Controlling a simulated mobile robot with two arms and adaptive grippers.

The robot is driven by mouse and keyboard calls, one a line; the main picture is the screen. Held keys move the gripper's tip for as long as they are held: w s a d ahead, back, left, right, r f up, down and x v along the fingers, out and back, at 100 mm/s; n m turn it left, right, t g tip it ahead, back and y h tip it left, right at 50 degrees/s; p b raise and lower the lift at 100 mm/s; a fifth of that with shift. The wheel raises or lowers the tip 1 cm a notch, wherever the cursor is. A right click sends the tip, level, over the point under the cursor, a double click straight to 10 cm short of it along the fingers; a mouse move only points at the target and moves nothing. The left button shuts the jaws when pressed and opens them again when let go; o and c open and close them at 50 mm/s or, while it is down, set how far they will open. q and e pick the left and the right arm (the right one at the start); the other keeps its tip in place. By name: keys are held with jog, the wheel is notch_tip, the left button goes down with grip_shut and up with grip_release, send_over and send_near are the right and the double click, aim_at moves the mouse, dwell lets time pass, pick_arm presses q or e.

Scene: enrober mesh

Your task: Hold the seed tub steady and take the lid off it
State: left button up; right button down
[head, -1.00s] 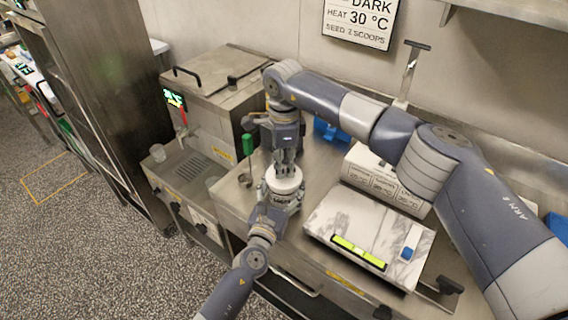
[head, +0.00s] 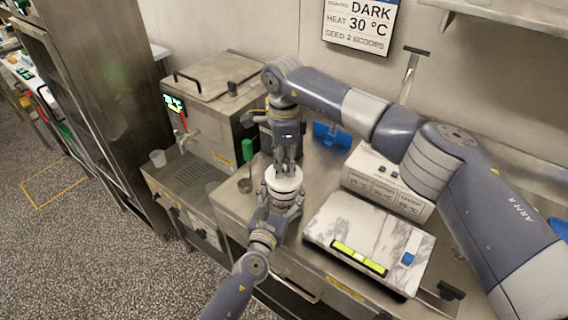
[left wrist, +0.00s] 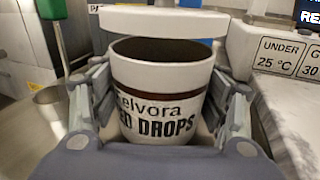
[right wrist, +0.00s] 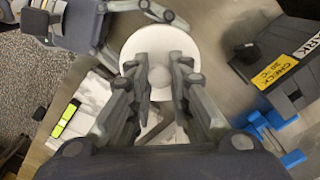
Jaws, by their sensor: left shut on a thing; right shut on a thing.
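The seed tub (left wrist: 160,95) is white with a brown band and printed black lettering. It stands upright between the fingers of my left gripper (left wrist: 160,110), which is shut on it. In the left wrist view its mouth is open and dark. The white round lid (left wrist: 165,20) is held level above the tub, with a clear gap between them. My right gripper (right wrist: 160,85) is shut on the knob in the middle of the lid, seen from above in the right wrist view (right wrist: 185,45).
A marble slab (head: 340,225) with a yellow-green bar lies right of the tub. A labelled white box (head: 385,187) stands behind it. A ladle with a green handle (head: 247,150) and a steel machine (head: 215,95) are at the left.

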jog(key=shift+r, duration=0.1)
jog(key=shift+r, duration=1.9)
pick_arm(q)
jog(key=o, duration=1.6)
